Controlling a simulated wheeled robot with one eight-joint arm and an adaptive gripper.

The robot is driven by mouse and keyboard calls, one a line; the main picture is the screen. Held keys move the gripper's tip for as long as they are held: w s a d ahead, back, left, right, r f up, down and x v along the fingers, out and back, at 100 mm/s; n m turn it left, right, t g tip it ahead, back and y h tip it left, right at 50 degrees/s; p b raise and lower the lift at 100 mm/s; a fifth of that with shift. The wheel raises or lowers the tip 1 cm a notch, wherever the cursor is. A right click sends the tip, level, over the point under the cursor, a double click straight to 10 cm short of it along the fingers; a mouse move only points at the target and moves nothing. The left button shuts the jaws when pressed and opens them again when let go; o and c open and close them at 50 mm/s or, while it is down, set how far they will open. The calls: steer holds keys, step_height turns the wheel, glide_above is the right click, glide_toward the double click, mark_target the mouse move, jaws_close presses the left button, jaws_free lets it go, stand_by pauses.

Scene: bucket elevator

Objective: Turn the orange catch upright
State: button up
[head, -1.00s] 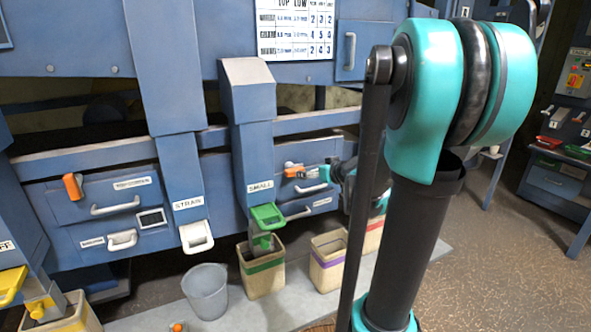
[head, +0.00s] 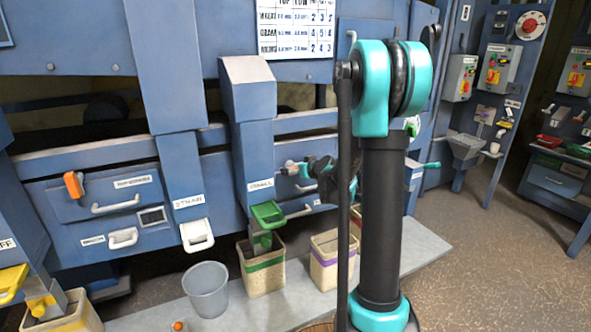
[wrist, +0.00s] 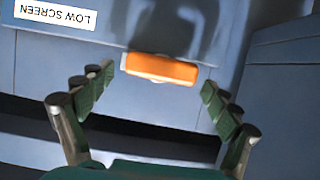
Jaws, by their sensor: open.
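The orange catch (wrist: 160,68) lies lengthwise across the wrist view, on a pale plate on the blue drawer front, near the upside-down LOW SCREEN label (wrist: 56,14). My gripper (wrist: 158,86) is open, with one green-padded finger on each side of the catch and visible gaps to both ends. The fingers do not touch it. In the head view my gripper (head: 292,168) is at the drawer behind the SMALL chute and hides this catch. A second orange catch (head: 74,185) stands nearly upright, slightly tilted, on the left drawer.
The SMALL chute (head: 252,150) with its green spout (head: 267,213) stands just left of my gripper. A drawer handle (head: 305,210) is below it. Bins with coloured bands (head: 262,272) and a grey bucket (head: 206,290) stand on the floor slab. Open floor lies right.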

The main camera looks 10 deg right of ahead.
steer(key=shift+w+a+f, duration=0.2)
steer(key=shift+w+f, duration=0.1)
steer(key=shift+w, duration=0.3)
steer(key=shift+c, duration=0.2)
steer(key=c, duration=1.1)
